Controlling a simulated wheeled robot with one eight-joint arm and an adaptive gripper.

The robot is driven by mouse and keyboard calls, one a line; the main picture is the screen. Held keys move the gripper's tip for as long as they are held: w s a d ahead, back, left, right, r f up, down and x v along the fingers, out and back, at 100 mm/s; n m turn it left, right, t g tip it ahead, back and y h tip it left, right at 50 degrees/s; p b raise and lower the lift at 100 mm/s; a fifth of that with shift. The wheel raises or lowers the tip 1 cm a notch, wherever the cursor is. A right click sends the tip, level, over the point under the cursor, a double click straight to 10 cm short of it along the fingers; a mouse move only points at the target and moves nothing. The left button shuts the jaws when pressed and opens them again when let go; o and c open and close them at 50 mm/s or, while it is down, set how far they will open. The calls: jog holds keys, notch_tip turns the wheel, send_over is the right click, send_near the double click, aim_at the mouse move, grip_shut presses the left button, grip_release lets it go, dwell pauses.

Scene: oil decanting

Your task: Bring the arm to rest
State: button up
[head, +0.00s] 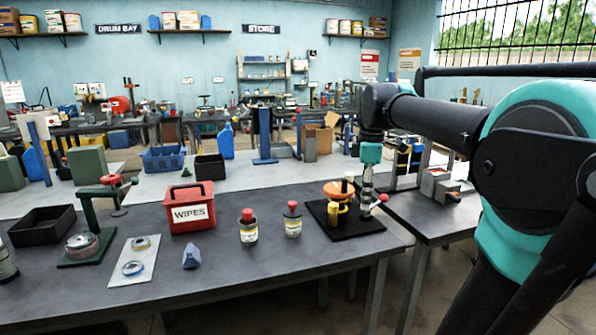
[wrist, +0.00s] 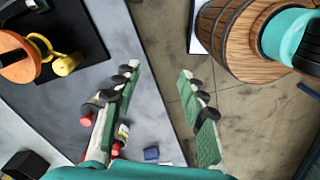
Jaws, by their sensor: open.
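My gripper (wrist: 159,72) is open in the wrist view, with nothing between its green-padded fingers. They show against the workbench's edge and the floor. In the head view my gripper (head: 367,193) hangs below the arm, in front of or beside the black mat (head: 352,232); the gap cannot be judged. On the mat are an orange dish-like part (head: 338,190) and a yellow can-like part (head: 338,214). Both also show at the upper left of the wrist view, the orange part (wrist: 20,62) and the yellow part (wrist: 66,65), apart from my fingers.
Two red-capped bottles (head: 248,228) (head: 292,220), a red wipes box (head: 190,208), a blue wedge (head: 191,257) and a black tray (head: 42,226) stand on the grey bench (head: 240,285). A side bench (head: 432,215) with a grey device stands at the right. The bench front is clear.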

jog(key=s+f+m+t, duration=0.1)
jog(key=s+f+m, duration=0.3)
jog(key=f, duration=0.5)
jog(key=s+f+m+t, duration=0.1)
jog(key=s+f+m, duration=0.4)
jog(key=f, duration=0.5)
jog(key=s+d+f+m+t, duration=0.1)
jog(key=s+f+m, duration=0.3)
jog(key=f, duration=0.5)
jog(key=m+t, duration=0.1)
jog(key=m, duration=0.1)
jog(key=shift+s+f+m, duration=0.3)
jog(key=shift+s+f, duration=0.05)
jog(key=shift+f, duration=0.05)
